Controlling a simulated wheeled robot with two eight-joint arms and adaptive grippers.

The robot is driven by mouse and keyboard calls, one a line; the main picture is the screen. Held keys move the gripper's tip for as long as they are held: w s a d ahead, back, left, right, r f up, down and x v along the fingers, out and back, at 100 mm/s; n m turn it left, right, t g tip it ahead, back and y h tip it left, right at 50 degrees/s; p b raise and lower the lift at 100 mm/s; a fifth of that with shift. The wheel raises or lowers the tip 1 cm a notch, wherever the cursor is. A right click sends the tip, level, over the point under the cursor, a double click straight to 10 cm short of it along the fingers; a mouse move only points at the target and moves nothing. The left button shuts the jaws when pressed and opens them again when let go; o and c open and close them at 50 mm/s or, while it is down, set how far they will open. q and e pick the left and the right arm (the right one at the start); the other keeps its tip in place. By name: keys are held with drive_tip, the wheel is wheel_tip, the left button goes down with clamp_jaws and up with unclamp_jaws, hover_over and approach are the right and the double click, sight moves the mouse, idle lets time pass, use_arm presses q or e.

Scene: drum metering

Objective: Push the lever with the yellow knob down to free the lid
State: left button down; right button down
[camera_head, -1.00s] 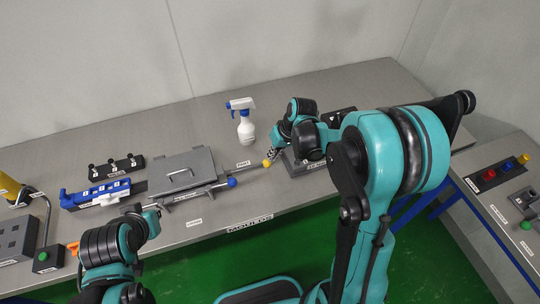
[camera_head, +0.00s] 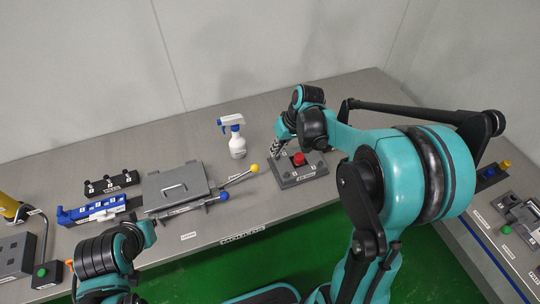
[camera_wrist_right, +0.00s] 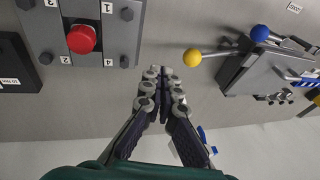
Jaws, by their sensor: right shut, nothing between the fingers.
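The yellow knob (camera_head: 255,168) ends a thin metal lever that sticks out to the right of the grey box with the lid (camera_head: 178,188). The lever slants up and to the right in the head view. My right gripper (camera_head: 275,150) is behind and to the right of the knob, apart from it. In the wrist view the right gripper (camera_wrist_right: 161,72) is shut and empty, with the yellow knob (camera_wrist_right: 192,57) just right of its fingertips. The lid lies on its box. My left arm is at the lower left; its fingers cannot be made out.
A blue knob (camera_head: 224,195) sits on a second rod below the yellow one. A grey block with a red button (camera_head: 299,159) stands right of the lever. A spray bottle (camera_head: 236,140) stands behind. Bare table lies between the bottle and lid box.

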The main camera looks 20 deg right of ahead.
drive_tip(key=r, duration=0.1)
drive_tip(key=d+r, duration=0.1)
drive_tip(key=shift+s+d+r, duration=0.3)
drive_tip(key=shift+d+r, duration=0.05)
drive_tip(key=shift+r, duration=0.05)
idle(0.6)
drive_tip(key=s+a+t+h+b, duration=0.1)
drive_tip(key=s+a+t+b, duration=0.1)
drive_tip(key=s, duration=0.6)
drive_tip(key=s+a+f+t+h+b, duration=0.1)
drive_tip(key=s+a+t+b, duration=0.1)
drive_tip(key=s, duration=0.6)
drive_tip(key=shift+a+f+t+h+b, duration=0.25)
drive_tip(key=shift+a+t+h+b, duration=0.2)
drive_tip(key=shift+b, duration=0.7)
